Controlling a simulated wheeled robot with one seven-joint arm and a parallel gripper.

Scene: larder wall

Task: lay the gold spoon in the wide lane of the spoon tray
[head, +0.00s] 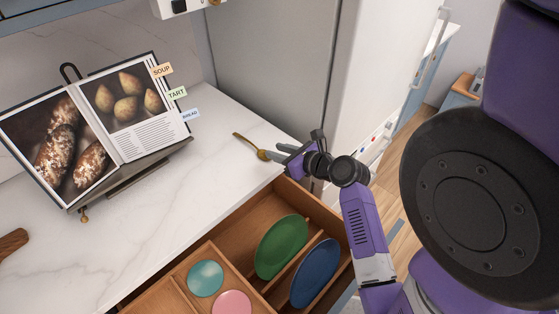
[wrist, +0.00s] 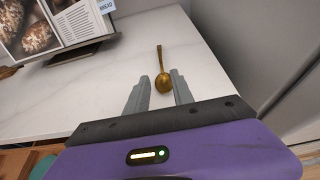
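The gold spoon (head: 246,144) lies on the white counter near its right end, beside the tall grey cabinet. In the wrist view the spoon (wrist: 160,66) lies with its bowl towards me and its handle pointing away. My gripper (head: 281,151) is low over the counter edge at the bowl end. Its two fingers are apart in the wrist view (wrist: 159,76), with the bowl showing between their tips. Nothing is held; whether the fingers touch the spoon I cannot tell. I cannot pick out the spoon tray for certain in either view.
An open wooden drawer (head: 239,231) below the counter holds a green oval dish (head: 282,246), a blue oval dish (head: 316,273), and teal (head: 205,278) and pink (head: 232,303) round pieces. A cookbook (head: 95,125) stands on the counter. The grey cabinet (head: 275,70) rises close behind the spoon.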

